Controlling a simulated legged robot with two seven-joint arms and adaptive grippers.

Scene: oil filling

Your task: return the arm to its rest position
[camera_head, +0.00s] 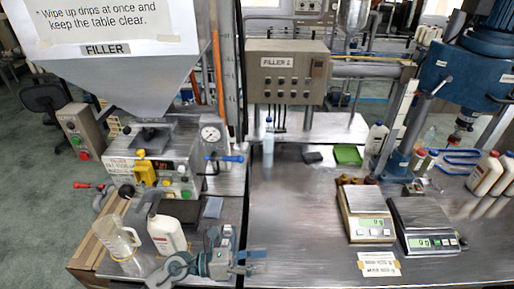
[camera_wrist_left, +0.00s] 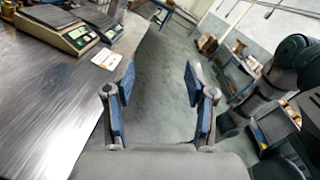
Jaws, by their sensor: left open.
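My left gripper (camera_head: 248,262) is low in the head view, at the front of the steel table near the seam between its two parts. In the left wrist view the left gripper (camera_wrist_left: 158,88) has its two blue-padded fingers wide apart, with nothing between them but floor behind. A white bottle (camera_head: 166,234) and a clear jug (camera_head: 119,240) stand left of it in the head view. My right gripper does not show in either view.
Two scales (camera_head: 367,214) (camera_head: 424,226) stand right of the gripper, with a paper label (camera_head: 379,264) in front. The filler machine (camera_head: 150,160) is at the left back. White bottles (camera_head: 485,173) stand at the far right. The table (camera_head: 290,220) between gripper and scales is clear.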

